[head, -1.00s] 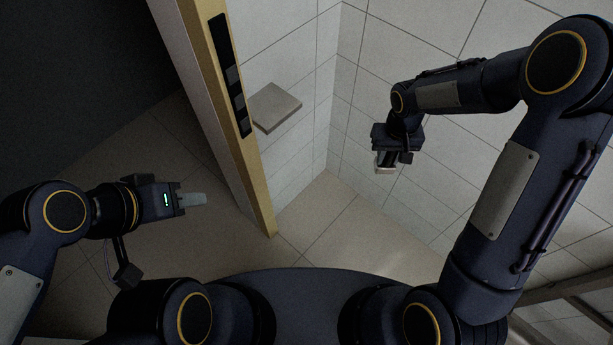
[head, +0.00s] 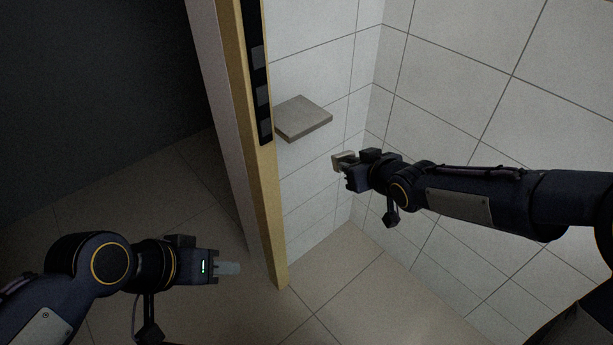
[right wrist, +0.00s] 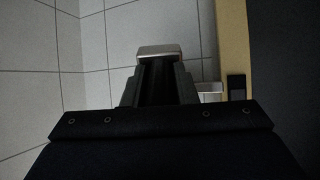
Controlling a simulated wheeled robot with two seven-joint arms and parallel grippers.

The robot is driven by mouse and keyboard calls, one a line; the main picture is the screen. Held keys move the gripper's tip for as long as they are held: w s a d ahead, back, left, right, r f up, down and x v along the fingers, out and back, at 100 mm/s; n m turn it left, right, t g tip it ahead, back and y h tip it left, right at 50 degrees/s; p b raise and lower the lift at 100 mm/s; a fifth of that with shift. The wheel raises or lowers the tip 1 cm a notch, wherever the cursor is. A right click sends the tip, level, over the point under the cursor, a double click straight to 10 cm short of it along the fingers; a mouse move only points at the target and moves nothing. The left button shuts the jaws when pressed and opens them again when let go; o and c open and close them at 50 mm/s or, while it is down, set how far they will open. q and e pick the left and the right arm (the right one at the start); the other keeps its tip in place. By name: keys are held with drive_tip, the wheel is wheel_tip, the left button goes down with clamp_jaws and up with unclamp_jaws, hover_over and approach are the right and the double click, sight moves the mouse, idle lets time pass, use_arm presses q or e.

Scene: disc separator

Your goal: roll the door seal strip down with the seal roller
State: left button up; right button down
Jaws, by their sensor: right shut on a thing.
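The door seal strip appears to be the black strip with grey patches (head: 258,72) on the yellow-tan door edge (head: 272,215) in the head view. My right gripper (head: 350,167) is shut on a small pale block, which looks like the seal roller (head: 341,160). It is to the right of the strip and apart from it, below the grey shelf. In the right wrist view the roller (right wrist: 160,52) is at the jaw tips, with the tan edge (right wrist: 233,40) to its right.
A grey shelf (head: 303,117) juts from the tiled wall (head: 450,70) between the door edge and my right gripper. Floor tiles (head: 350,300) lie clear below. The area left of the door edge is dark and empty.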

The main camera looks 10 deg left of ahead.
drive_tip(key=s+a+r+n+t+y+b, duration=0.1)
drive_tip(key=a+r+n+y+b, duration=0.2)
drive_tip(key=a+y+b, duration=0.4)
drive_tip(key=a+r+b, duration=0.1)
drive_tip(key=a+b, duration=0.2)
drive_tip(key=a, duration=0.4)
drive_tip(key=shift+s+a+t+b, duration=0.15)
drive_tip(key=shift+s+t+b, duration=0.05)
drive_tip(key=shift+t+b, duration=0.2)
drive_tip(key=c, duration=1.8)
unclamp_jaws()
clamp_jaws()
